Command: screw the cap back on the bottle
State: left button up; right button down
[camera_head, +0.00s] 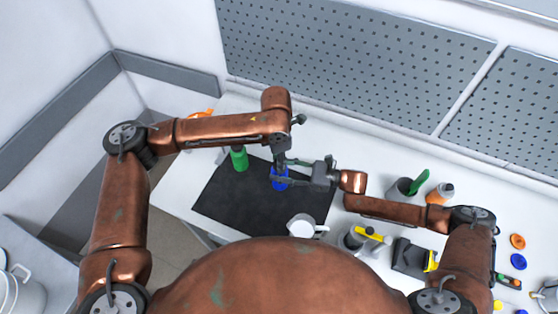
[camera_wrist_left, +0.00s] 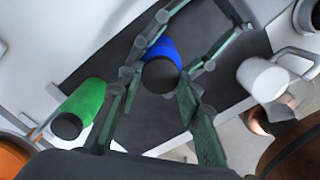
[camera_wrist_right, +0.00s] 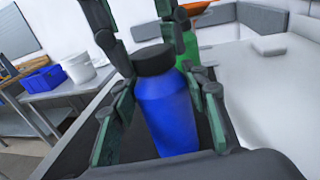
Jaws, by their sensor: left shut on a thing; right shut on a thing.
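The blue bottle (camera_head: 280,184) stands upright on the dark mat (camera_head: 228,200). Its black cap (camera_wrist_right: 153,60) sits on the bottle's top; how tightly it is screwed on cannot be told. My right gripper (camera_head: 284,178) comes from the right and is shut on the blue bottle (camera_wrist_right: 168,112), its fingers on either side of the body. My left gripper (camera_head: 280,166) reaches down from above and is shut on the cap, which also shows in the left wrist view (camera_wrist_left: 160,76). In the head view the grippers hide the cap and much of the bottle.
A green bottle (camera_head: 239,160) with a dark cap stands close by on the left of the mat. A white mug (camera_head: 301,226) is at the mat's front right.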

pick_arm(q)
jog(key=shift+d, duration=0.15)
jog(key=o, duration=0.7)
jog(key=shift+r, duration=2.3)
